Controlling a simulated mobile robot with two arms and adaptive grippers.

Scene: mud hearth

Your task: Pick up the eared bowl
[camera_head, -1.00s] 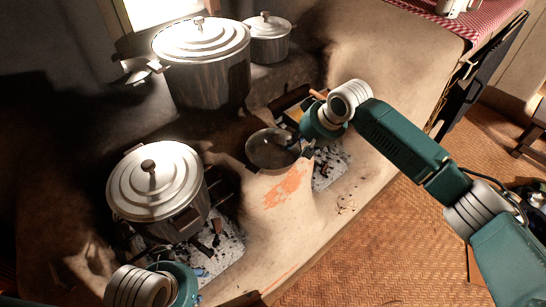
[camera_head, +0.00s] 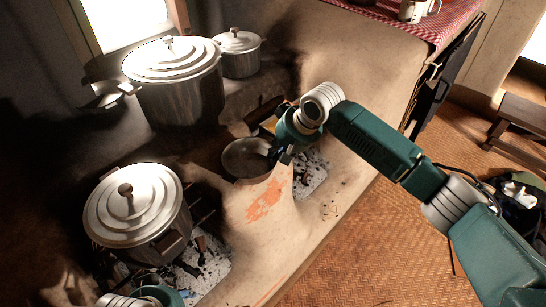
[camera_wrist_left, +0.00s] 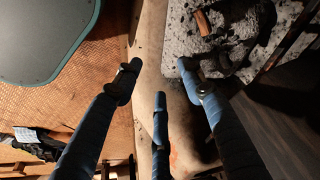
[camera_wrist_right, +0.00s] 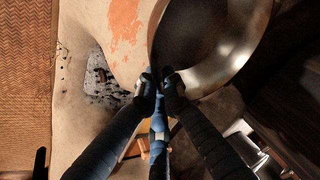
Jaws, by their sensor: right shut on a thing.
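The eared bowl (camera_head: 243,160) is a shallow metal bowl at the middle of the hearth, over or close to the fire opening. My right gripper (camera_head: 276,156) is at the bowl's right edge. In the right wrist view, its fingertips (camera_wrist_right: 160,80) are together on the rim of the bowl (camera_wrist_right: 215,50). I cannot tell from the head view how far the bowl is from the hearth surface. My left gripper is only partly in the head view at the bottom edge; in the left wrist view its fingers (camera_wrist_left: 158,78) are spread and empty.
A lidded pot (camera_head: 135,205) stands at the left front. A large lidded pot (camera_head: 180,95) and a smaller one (camera_head: 240,55) stand behind. Ash and charcoal (camera_head: 312,175) lie right of the bowl. A table with a checked cloth (camera_head: 462,25) is at the back right.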

